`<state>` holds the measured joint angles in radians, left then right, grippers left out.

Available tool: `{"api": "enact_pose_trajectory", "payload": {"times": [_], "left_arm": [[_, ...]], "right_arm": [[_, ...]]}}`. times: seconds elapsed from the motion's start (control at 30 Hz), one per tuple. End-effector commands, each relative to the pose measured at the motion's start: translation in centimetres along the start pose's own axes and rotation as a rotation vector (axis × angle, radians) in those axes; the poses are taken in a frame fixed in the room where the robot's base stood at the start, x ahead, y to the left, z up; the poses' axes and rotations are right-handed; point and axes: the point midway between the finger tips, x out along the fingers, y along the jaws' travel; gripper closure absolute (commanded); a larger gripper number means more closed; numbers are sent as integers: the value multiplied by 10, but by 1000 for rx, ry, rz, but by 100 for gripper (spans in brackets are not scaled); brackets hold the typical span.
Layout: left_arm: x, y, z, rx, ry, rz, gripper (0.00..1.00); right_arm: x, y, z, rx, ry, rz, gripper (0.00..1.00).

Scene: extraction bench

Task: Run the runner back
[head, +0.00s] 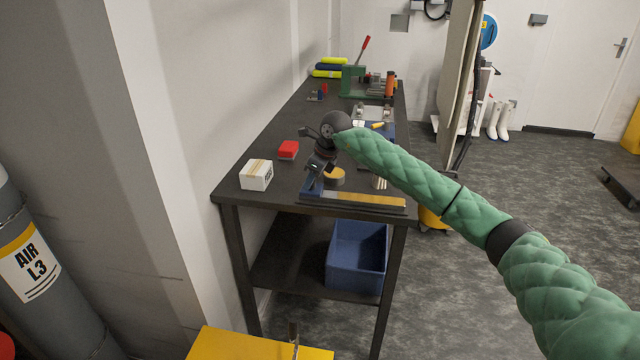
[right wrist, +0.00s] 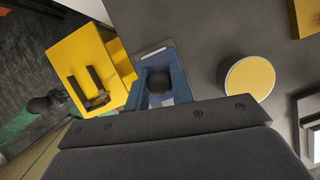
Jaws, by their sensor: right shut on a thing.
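A long low rail (head: 365,200) with a yellow top strip lies along the bench's near edge. A blue runner (head: 312,188) sits at the left end of it, and the strip stretches bare to the right. In the right wrist view the blue runner (right wrist: 150,72) shows with a dark round knob (right wrist: 160,82) on it. My right gripper (head: 317,172) is down at the runner and shut on it. Its fingertips are largely hidden by the dark gripper body in the wrist view. My left gripper is not in view.
A round yellow-topped tin (head: 334,174) stands just behind the rail. A white box (head: 256,175) and a red block (head: 288,149) lie to the left on the dark bench (head: 235,193). A blue bin (head: 357,258) is on the shelf below.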

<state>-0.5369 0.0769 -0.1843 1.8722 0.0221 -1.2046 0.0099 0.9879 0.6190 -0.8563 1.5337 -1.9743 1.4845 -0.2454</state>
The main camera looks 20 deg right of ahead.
Motion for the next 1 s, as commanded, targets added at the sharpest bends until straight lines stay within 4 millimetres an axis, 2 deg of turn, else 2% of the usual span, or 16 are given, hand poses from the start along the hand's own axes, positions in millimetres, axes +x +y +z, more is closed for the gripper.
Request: {"api": "enact_pose_trajectory", "payload": {"times": [0.13,0.47,0.5,0.6,1.0], "left_arm": [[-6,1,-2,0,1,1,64],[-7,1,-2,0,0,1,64],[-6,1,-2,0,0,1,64],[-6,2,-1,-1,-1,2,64],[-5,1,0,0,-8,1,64]], "right_arm": [[1,1,4,0,-3,0,100],[1,1,6,-1,-5,0,100],[1,2,6,-1,-6,0,71],[1,1,6,-1,-5,0,55],[-3,0,4,-1,-3,-1,55]]}}
